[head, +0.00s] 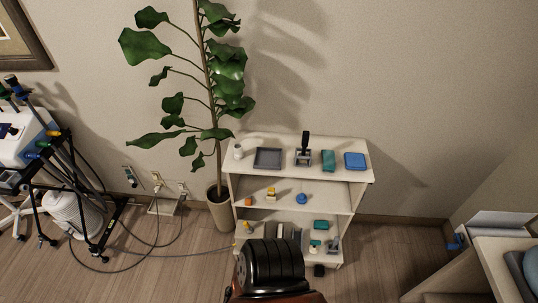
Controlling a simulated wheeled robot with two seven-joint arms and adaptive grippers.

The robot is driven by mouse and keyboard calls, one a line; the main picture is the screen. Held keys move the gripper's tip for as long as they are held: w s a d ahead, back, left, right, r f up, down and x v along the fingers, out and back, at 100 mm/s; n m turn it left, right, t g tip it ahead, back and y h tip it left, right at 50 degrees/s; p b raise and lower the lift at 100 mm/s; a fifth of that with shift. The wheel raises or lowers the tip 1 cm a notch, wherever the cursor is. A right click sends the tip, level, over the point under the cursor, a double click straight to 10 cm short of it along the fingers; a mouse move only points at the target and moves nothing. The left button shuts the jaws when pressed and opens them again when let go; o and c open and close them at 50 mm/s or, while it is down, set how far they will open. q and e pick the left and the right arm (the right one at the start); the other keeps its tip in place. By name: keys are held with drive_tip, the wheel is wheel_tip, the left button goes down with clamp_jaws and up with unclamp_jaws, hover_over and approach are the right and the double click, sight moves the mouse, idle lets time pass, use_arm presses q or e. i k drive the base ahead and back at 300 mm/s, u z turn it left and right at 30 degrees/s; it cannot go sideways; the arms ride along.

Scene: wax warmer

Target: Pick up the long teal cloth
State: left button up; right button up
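A long teal cloth (328,160) lies on the top of the white shelf unit (293,182), right of a small black-handled device (304,153) and left of a blue folded item (355,161). Its long side runs front to back. Another small teal item (320,225) sits on the lowest shelf. Neither of my grippers shows in the head view. Nothing is touching the cloth from above.
A grey tray (268,158) and a small white jar (238,152) share the shelf top. A tall potted plant (219,211) stands close at the left. Cables and a wheeled machine (75,215) are far left; a desk (490,258) is at right. The floor right of the shelves looks mostly clear.

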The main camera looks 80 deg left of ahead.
sight(328, 157)
drive_tip(key=u, duration=1.8)
drive_tip(key=i, duration=1)
